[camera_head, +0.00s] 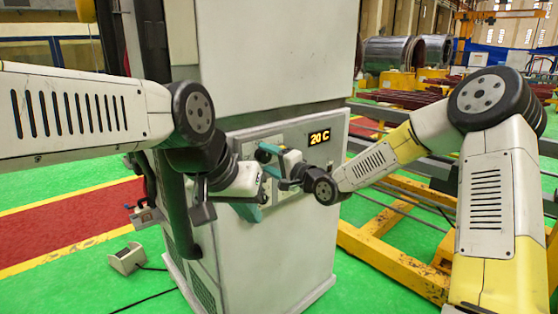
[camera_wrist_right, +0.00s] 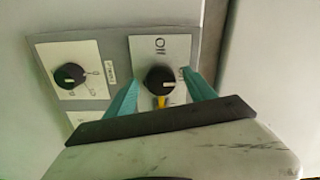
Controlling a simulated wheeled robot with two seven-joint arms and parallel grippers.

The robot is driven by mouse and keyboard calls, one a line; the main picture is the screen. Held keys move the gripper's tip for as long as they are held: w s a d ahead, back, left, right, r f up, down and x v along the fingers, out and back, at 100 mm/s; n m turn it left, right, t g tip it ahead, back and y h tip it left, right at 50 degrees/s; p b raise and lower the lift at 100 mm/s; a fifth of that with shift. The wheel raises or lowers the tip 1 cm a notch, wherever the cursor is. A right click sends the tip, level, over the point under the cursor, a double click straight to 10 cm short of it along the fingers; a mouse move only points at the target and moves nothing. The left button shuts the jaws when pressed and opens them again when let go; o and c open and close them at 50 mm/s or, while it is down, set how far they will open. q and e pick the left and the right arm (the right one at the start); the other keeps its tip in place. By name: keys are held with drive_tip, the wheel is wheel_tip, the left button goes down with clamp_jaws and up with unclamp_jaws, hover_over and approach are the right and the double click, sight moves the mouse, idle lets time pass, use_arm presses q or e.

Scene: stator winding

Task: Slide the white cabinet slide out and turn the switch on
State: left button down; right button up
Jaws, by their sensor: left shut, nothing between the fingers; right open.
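The white cabinet (camera_head: 285,250) stands in the middle of the head view, with a lit display reading 20 C (camera_head: 319,137) on its upper front panel. I cannot tell how far its slide is out. My right gripper (camera_head: 268,154) is at this panel, open. In the right wrist view, its teal fingers stand on both sides of a black switch knob (camera_wrist_right: 159,80), which sits on a white plate; contact is unclear. My left gripper (camera_head: 254,208) is shut and empty, below the right one, close to the cabinet front.
A second black knob (camera_wrist_right: 69,76) sits on a plate left of the switch. A small beige box (camera_head: 127,259) with a cable lies on the green floor at left. Yellow frames (camera_head: 395,262) stand to the right of the cabinet.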

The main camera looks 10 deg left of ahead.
drive_tip(key=v, duration=0.7)
drive_tip(key=shift+s+d, duration=0.25)
drive_tip(key=shift+d, duration=0.05)
drive_tip(key=s+d+n+g+h, duration=0.1)
drive_tip(key=s+d+n+h, duration=0.15)
drive_tip(key=d+h, duration=0.45)
drive_tip(key=s+d+n+h, duration=0.2)
drive_tip(key=s+d+h, duration=0.2)
drive_tip(key=d, duration=0.6)
drive_tip(key=s+d+r+g, duration=0.1)
drive_tip(key=s+d, duration=0.2)
drive_tip(key=s, duration=0.4)
drive_tip(key=s+d+r+n+g, duration=0.1)
drive_tip(key=s+d, duration=0.2)
drive_tip(key=s, duration=0.4)
drive_tip(key=s+d+r+g+h, duration=0.1)
drive_tip(key=s+d, duration=0.2)
drive_tip(key=s, duration=0.4)
drive_tip(key=shift+g, duration=0.4)
